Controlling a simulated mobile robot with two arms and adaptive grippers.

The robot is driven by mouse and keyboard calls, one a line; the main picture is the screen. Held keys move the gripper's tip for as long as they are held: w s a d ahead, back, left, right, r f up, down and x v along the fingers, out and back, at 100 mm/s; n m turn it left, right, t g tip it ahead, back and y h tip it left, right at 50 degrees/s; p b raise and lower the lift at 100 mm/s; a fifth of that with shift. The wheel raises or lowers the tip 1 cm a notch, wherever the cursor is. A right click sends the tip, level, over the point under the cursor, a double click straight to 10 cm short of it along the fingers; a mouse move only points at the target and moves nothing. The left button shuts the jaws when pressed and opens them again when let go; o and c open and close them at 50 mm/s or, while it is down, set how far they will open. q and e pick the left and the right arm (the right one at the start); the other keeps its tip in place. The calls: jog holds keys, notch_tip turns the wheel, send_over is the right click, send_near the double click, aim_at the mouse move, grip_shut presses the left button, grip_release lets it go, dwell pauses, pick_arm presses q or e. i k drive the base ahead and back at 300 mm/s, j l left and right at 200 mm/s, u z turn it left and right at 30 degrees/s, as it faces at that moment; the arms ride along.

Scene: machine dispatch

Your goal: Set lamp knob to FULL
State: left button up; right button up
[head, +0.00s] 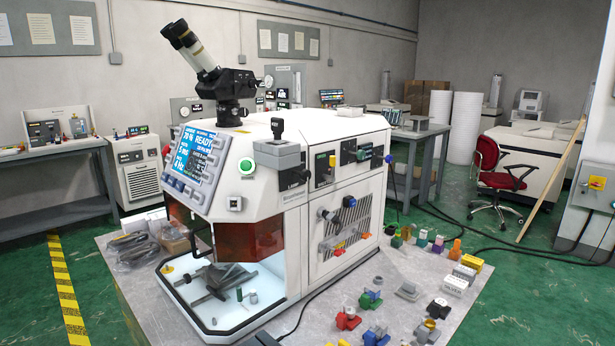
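A large white machine (340,145) stands on a grey bench. It has a lit blue display (195,155) reading READY on its sloped front and a microscope (205,60) on top. A green button (246,166) sits beside the display. A dark plate (292,179) with tiny lettering is on the side, below a black-handled lever (277,129). Further along the side are a black-and-green control (325,168), a black knob on a silver stem (330,216) and a blue-black knob (349,201). I cannot read which is the lamp knob or its setting. Neither gripper is in view.
The bench top (405,270) carries several small coloured parts to the right of the machine. Bagged items (130,248) lie at its left. A red chair (490,165) stands at the right, with black cables on the green floor. A grey cabinet (590,200) is at the right edge.

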aim_at(305, 175)
jog(key=l+z, duration=0.35)
jog(key=i+l+z, duration=0.2)
jog(key=l+z, duration=0.2)
jog(key=l, duration=0.15)
